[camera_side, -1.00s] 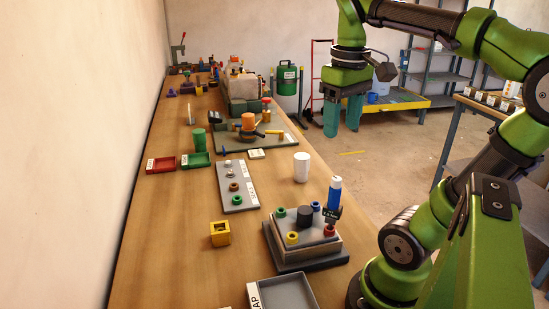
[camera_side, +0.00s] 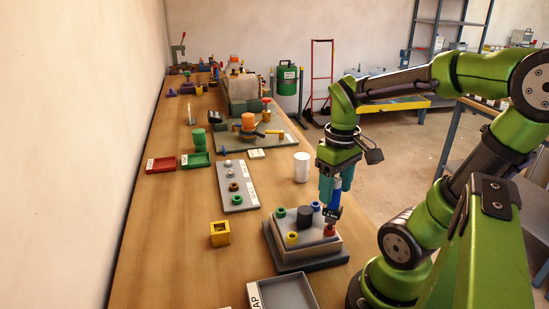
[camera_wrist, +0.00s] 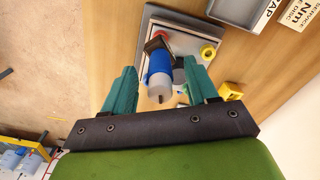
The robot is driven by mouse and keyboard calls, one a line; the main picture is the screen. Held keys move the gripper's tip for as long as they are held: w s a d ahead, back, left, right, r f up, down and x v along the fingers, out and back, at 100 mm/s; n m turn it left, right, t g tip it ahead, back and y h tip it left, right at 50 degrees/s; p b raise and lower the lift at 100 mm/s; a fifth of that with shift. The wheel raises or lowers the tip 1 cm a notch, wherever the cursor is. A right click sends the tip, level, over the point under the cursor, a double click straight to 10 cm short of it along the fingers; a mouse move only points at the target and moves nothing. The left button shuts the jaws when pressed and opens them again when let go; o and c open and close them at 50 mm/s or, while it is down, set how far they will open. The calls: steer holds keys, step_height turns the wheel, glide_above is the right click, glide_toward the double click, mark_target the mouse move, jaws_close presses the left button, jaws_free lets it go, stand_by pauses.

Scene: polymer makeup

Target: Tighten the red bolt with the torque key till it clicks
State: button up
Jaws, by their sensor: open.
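The torque key (camera_side: 335,212) stands upright with its dark head over the red bolt (camera_side: 329,230), at the right near corner of the stepped grey block (camera_side: 290,254). It has a blue handle and a pale top end, which shows in the wrist view (camera_wrist: 160,68). My gripper (camera_side: 336,192) points down around the upper handle. In the wrist view its two teal fingers stand on either side of the key, open, with a gap on each side.
The block also carries green (camera_side: 280,212), blue (camera_side: 315,206) and yellow (camera_side: 292,238) bolts and a dark central cylinder (camera_side: 304,216). A white cylinder (camera_side: 301,167) stands behind. A grey tray (camera_side: 308,303) lies in front, and a yellow holder (camera_side: 219,234) to the left.

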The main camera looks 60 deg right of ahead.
steer(key=shift+f, duration=0.95)
jaws_close()
